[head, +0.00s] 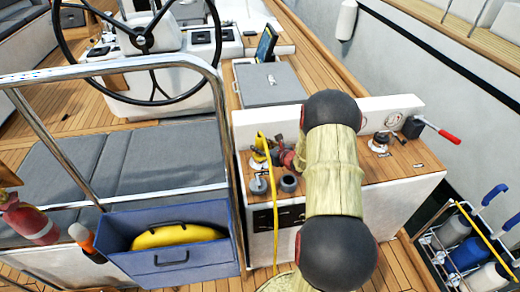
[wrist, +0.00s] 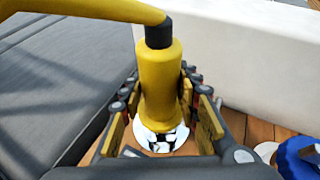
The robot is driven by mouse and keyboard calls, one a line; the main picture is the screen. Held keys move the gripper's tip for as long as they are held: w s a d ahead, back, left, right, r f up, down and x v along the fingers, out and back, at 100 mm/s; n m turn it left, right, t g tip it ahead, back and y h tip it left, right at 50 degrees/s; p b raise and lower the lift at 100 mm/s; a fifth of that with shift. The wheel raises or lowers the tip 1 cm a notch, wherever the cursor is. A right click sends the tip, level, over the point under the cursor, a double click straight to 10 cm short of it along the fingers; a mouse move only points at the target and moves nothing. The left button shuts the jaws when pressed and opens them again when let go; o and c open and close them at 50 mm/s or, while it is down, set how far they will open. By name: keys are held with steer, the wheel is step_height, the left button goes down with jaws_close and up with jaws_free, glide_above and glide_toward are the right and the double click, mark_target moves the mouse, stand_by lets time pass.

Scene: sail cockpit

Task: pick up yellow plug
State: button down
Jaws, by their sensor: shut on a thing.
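The yellow plug (wrist: 160,85) stands upright between the fingers of my gripper (wrist: 166,118) in the wrist view. The fingers are shut on its lower body, one on each side. A thick yellow cable (wrist: 85,8) leaves its dark top collar toward the upper left. A shiny round fitting (wrist: 160,140) shows at the plug's foot; I cannot tell whether the plug is seated in it. In the head view, the plug (head: 261,150) is small beside my gripper (head: 280,157), at the left of the wooden console top (head: 390,165). My arm hides part of the console.
The yellow cable (head: 275,225) hangs down the console front. Dark round fittings (head: 289,184) sit near the plug. A red-handled lever (head: 440,132) is at the right. A steel rail (head: 218,100) and a blue bin (head: 175,262) holding a yellow bag (head: 180,235) are left.

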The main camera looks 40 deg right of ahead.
mark_target(263, 141)
steer(key=shift+r, duration=0.45)
steer(key=r, duration=0.1)
steer(key=r+p, duration=0.2)
steer(key=shift+s+r, duration=0.15)
steer(key=shift+s, duration=0.1)
steer(key=s+r, duration=0.1)
steer(key=s+r+p, duration=0.1)
steer(key=r, duration=0.1)
steer(key=s+a+r, duration=0.1)
steer(key=shift+s+r+p, duration=0.3)
steer(key=shift+r+p, duration=0.05)
steer(key=shift+p, duration=0.05)
steer(key=s+a+r+p, duration=0.3)
steer(key=s+r+p, duration=0.1)
steer(key=s+r, duration=0.3)
steer(key=shift+s, duration=1.15)
steer(key=shift+r, duration=0.1)
